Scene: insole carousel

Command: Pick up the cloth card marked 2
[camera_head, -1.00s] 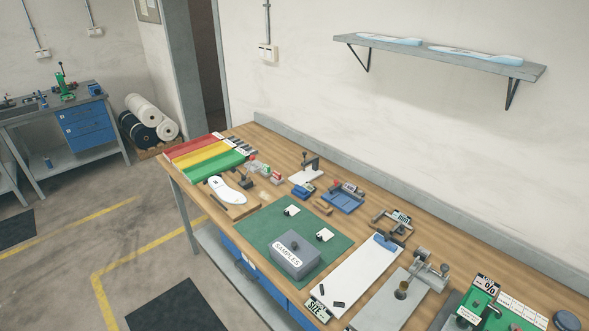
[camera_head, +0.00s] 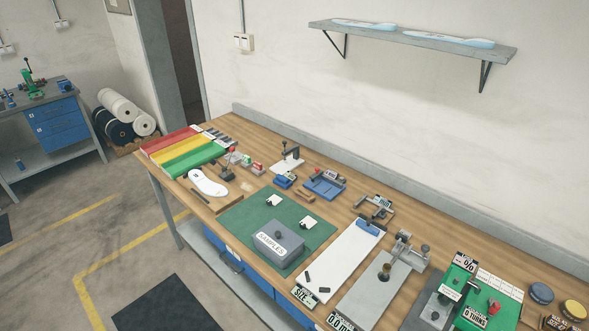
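I cannot make out a cloth card marked 2. Two small white pieces with dark spots, one farther back (camera_head: 274,200) and one nearer (camera_head: 308,223), lie apart on the green mat (camera_head: 240,220). Their marks are too small to read, and I cannot tell whether they are cloth cards. A grey box labelled SAMPLES (camera_head: 279,243) stands on the mat in front of them. Neither of my grippers is in view.
The wooden workbench (camera_head: 225,135) runs along the wall. Red, yellow and green trays (camera_head: 190,158) stand at its far left end. A white insole (camera_head: 208,183), a blue tray (camera_head: 325,185), a white board (camera_head: 340,255) and a grey fixture (camera_head: 385,285) lie around the mat.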

